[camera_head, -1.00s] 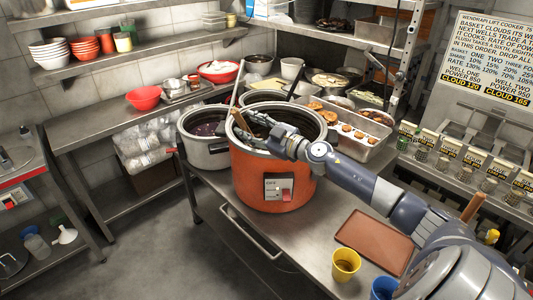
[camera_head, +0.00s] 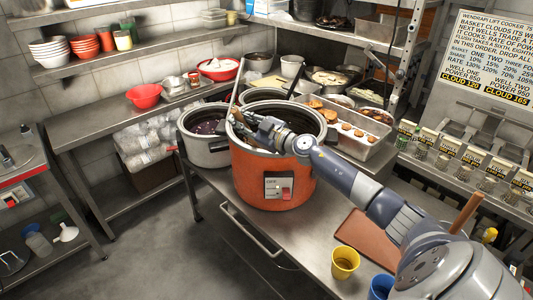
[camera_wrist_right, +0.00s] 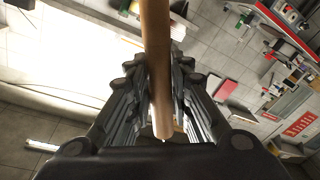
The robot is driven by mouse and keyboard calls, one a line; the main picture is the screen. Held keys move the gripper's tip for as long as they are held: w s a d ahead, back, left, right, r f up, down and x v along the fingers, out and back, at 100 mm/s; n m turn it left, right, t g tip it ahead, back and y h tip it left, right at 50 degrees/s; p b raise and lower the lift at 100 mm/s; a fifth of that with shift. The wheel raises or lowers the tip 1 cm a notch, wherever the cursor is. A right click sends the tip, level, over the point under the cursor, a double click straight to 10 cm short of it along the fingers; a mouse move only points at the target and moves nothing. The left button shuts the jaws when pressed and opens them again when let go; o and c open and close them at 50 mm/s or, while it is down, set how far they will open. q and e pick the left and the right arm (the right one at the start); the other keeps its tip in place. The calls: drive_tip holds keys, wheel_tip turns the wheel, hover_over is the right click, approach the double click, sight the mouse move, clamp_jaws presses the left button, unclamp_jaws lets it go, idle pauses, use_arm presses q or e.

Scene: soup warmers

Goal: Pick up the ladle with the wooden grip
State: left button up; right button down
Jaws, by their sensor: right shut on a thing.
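The wooden grip (camera_wrist_right: 156,65) of the ladle runs between the two fingers of my right gripper in the right wrist view, its rounded end low between them. In the head view my right gripper (camera_head: 252,120) is over the mouth of the orange soup warmer (camera_head: 250,175), near its left rim. It is shut on the wooden grip. The ladle's bowl is hidden in or behind the warmer and the gripper. My left gripper is not in view.
A food tray (camera_head: 365,145) lies behind my right arm. A brown tray (camera_head: 365,235), a yellow cup (camera_head: 345,262) and a blue cup (camera_head: 381,288) are at the table's front right.

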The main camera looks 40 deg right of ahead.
drive_tip(key=shift+r, duration=0.1)
wheel_tip(320, 180, up, 28)
drive_tip(key=p, duration=1.2)
drive_tip(key=shift+p, duration=0.4)
drive_tip(key=c, duration=2.1)
unclamp_jaws()
clamp_jaws()
